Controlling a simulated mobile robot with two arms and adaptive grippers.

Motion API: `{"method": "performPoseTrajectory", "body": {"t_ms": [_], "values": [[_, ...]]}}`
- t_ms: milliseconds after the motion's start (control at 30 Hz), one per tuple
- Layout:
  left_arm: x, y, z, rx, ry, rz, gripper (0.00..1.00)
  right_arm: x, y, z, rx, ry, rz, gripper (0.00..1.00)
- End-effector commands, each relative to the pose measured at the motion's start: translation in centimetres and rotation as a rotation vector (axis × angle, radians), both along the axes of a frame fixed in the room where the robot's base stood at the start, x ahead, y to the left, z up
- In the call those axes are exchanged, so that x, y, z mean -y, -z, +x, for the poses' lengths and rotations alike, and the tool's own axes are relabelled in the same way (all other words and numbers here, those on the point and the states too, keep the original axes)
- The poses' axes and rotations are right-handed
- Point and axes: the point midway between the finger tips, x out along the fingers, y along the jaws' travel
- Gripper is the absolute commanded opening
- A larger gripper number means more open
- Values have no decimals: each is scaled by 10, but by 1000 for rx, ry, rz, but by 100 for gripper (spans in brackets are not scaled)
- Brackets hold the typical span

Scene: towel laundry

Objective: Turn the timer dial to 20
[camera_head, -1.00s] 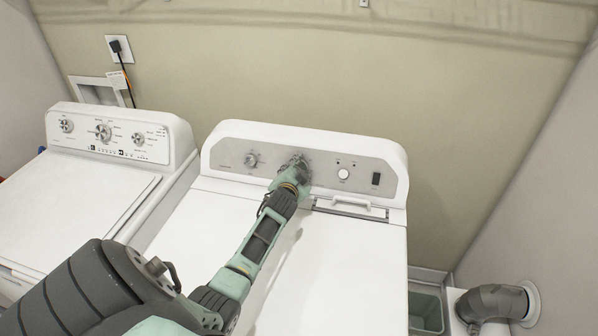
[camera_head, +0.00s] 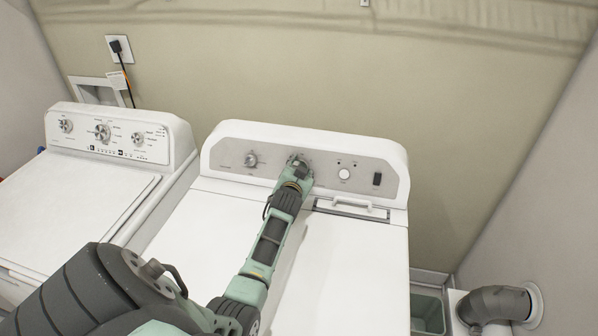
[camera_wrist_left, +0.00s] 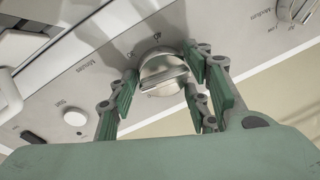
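The timer dial (camera_wrist_left: 163,72) is a round silver knob with a raised bar grip, on the grey panel of the right-hand machine. The wrist view shows it with "Minutes" printed nearby and small numbers around it; the numbers are hard to read. My left gripper (camera_head: 299,164) covers much of the dial in the head view. In the left wrist view, the green finger pads of my left gripper (camera_wrist_left: 162,80) stand apart on both sides of the dial, very close to its rim. Firm contact is not clear. My right gripper is out of view.
On the same panel are another knob (camera_head: 251,160), a round white button (camera_head: 344,174) and a dark switch (camera_head: 377,179). A second white machine (camera_head: 75,193) stands on the left. A grey duct (camera_head: 492,305) and a green bin (camera_head: 427,314) are at the lower right.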

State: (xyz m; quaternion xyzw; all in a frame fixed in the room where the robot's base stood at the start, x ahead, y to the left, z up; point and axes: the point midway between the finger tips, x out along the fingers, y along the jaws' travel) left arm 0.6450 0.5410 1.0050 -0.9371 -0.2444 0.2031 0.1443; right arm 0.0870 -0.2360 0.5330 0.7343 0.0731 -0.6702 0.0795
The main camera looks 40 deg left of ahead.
Motion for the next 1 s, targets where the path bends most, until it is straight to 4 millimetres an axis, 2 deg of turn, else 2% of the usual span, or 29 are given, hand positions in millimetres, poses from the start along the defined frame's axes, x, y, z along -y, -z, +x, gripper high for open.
{"method": "performPoseTrajectory", "body": {"t_ms": [167, 567, 767, 1000], "values": [[1, 1, 0, -2, 1, 0, 60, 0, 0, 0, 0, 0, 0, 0], [2, -1, -4, 0, 1, 2, 60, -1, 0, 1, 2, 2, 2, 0], [16, -8, -24, -1, 2, 2, 60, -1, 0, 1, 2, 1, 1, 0], [39, -22, -59, -1, 2, 2, 60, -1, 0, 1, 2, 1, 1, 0]]}}
